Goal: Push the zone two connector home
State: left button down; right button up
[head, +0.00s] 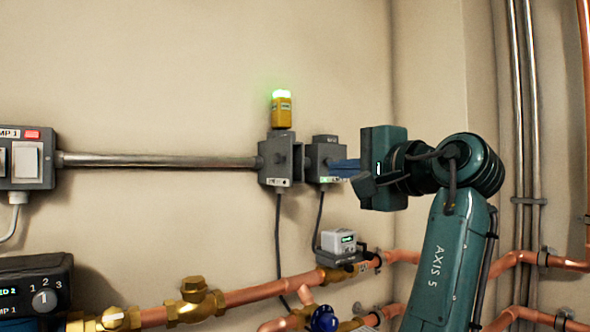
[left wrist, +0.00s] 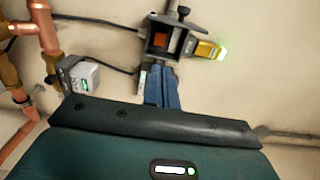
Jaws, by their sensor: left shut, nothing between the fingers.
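The zone two connector appears to be the grey block (head: 325,152) on the wall, with a green-lit label and a cable hanging below. It sits just right of a grey socket box (head: 275,152) topped by a yellow lamp unit (head: 281,110) glowing green. A narrow gap shows between them, so the connector looks not flush. My left gripper (head: 338,168) has blue fingers, shut and empty, at the connector's right side. Contact is unclear. In the left wrist view the shut fingers (left wrist: 161,72) point at the grey housing and partly hide it. My right gripper is not in view.
A metal conduit (head: 160,160) runs left to a grey switch box (head: 28,160). Below are copper pipes (head: 255,293), brass valves (head: 195,300) and a small white-topped actuator (head: 339,241). Vertical pipes (head: 525,120) stand at right. The wall above is clear.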

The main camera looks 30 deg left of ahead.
pick_arm(q)
jog(key=p+x, duration=0.2)
jog(key=x, duration=1.1)
jog(key=shift+a, duration=0.25)
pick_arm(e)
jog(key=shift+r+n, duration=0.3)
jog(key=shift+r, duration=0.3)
pick_arm(q)
jog(key=shift+w, duration=0.15)
jog(key=shift+w+a+r+p, duration=0.1)
jog(key=shift+a+r+p, duration=0.05)
jog(key=shift+a+p, duration=0.3)
jog(key=shift+w+a+r+p, duration=0.15)
jog(key=shift+a+p, duration=0.25)
jog(key=shift+p, duration=0.05)
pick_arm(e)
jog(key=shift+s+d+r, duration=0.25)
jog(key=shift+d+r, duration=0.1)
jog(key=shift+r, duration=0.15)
